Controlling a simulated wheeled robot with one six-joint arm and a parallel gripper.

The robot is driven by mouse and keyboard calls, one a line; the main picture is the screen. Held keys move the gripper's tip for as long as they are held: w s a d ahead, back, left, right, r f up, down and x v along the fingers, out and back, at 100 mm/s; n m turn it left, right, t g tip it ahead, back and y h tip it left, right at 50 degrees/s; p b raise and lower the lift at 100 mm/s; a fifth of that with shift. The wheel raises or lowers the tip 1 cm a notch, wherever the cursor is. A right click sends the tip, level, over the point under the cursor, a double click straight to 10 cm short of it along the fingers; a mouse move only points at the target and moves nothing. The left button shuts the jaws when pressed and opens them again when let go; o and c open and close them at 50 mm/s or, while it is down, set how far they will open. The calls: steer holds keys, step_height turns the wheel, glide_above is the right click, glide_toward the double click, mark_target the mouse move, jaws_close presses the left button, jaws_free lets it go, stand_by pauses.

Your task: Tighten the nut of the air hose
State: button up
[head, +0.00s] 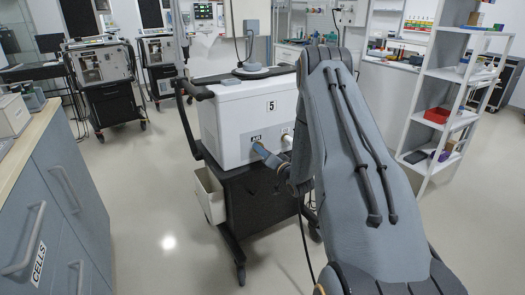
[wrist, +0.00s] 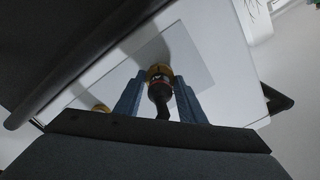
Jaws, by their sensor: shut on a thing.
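The ventilator (head: 230,125) is a white box marked 5 on a dark wheeled cart. The AIR label (head: 256,138) is on its front face, with a second label partly hidden by my arm. In the wrist view the brass-coloured nut (wrist: 159,71) of the air hose sits against the white panel (wrist: 190,50). The black hose end (wrist: 160,97) comes down from it. My gripper (wrist: 158,88) has its two blue fingers shut on the nut, one on each side. In the head view my gripper (head: 268,157) reaches the front below the AIR label. A second brass fitting (wrist: 101,107) shows partly behind the left finger.
A cabinet with a CELLS drawer (head: 60,215) stands at the left. A white shelf unit (head: 445,90) with coloured boxes stands at the right. More ventilator carts (head: 103,75) stand at the back left. The floor (head: 165,200) between cabinet and cart is clear.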

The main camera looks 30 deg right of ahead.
steer(key=m+p, duration=0.1)
steer(key=m, duration=0.5)
steer(key=shift+m, duration=0.3)
steer(key=m+p, duration=0.1)
steer(key=m, duration=0.4)
steer(key=shift+m, duration=0.4)
steer(key=o, duration=1)
steer(key=shift+o, duration=0.2)
steer(key=s, duration=0.7)
steer(key=shift+s+d, duration=0.2)
steer(key=shift+s, duration=0.2)
